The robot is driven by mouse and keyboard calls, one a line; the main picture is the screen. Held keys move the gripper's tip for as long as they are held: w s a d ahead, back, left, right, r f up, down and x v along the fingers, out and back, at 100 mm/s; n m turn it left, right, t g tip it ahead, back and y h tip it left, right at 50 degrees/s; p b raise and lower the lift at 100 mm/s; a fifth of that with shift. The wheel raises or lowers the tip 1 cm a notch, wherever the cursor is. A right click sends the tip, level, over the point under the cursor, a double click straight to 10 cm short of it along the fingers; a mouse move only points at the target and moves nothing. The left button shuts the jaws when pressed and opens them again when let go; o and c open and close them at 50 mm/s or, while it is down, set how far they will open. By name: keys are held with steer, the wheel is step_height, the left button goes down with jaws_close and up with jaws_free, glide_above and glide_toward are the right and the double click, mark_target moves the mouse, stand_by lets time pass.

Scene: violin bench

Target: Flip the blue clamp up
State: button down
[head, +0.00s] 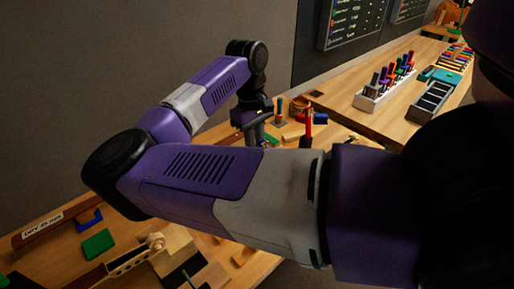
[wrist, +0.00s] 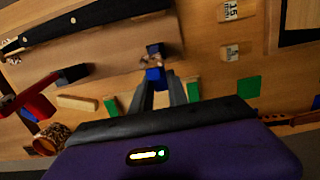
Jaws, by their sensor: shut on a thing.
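The blue clamp (wrist: 154,74) is in the upper middle of the wrist view, at the edge of a long wooden board. It has a blue body, a dark blue upper end and a brownish middle part. My gripper (wrist: 160,84) reaches up to it from below, its two grey fingers closed on the blue body. In the head view my gripper is mostly hidden behind my own arm, and I cannot make out the clamp's tilt there.
A red clamp (wrist: 31,101) with a dark end stands left of my gripper in the wrist view; it also shows in the head view (head: 308,124). Green blocks (wrist: 248,87) lie on the bench nearby. A tool rack (head: 385,88) stands farther right along the bench.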

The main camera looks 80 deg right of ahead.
stand_by(0.3)
steer(key=c, duration=1.3)
jaws_free()
steer(key=shift+w+d+r+b, duration=0.1)
steer(key=shift+w+r+b, duration=0.1)
steer(key=shift+r, duration=1.05)
steer(key=shift+w+d+r+b, duration=0.1)
steer(key=shift+w+r+b, duration=0.1)
steer(key=shift+r, duration=1.1)
steer(key=shift+w+d+r+b, duration=0.1)
steer(key=shift+r+b, duration=0.1)
steer(key=shift+r, duration=1.05)
